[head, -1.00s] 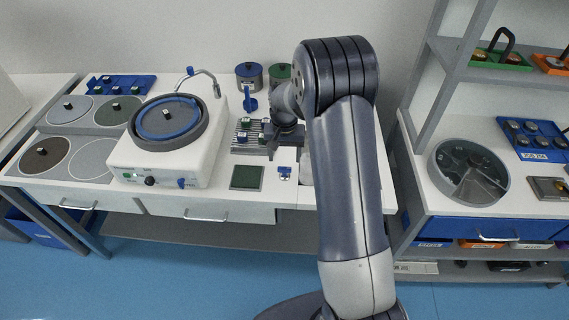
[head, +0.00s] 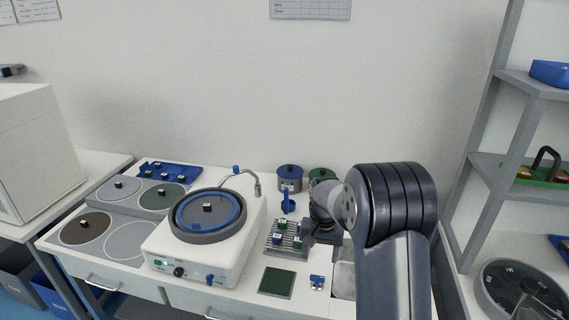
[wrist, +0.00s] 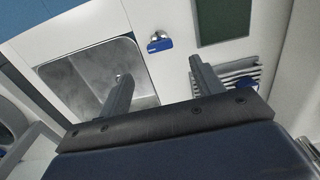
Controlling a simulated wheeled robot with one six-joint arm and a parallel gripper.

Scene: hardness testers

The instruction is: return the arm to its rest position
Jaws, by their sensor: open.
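My arm (head: 395,225) rises from the bottom right of the head view and bends down over the bench. My gripper is partly hidden there, beside the slatted rack (head: 270,250) with its small green and blue-marked blocks. In the wrist view my gripper (wrist: 162,78) has its two fingers wide apart, with nothing between them. Below them are the white bench top, a grey sink basin (wrist: 75,82) on the left and the rack (wrist: 240,72) on the right.
A polishing machine (head: 165,250) stands left of the rack. A dark green pad (head: 277,282) and a small blue-and-white item (head: 317,282) lie in front. A shelf unit (head: 489,190) stands on the right.

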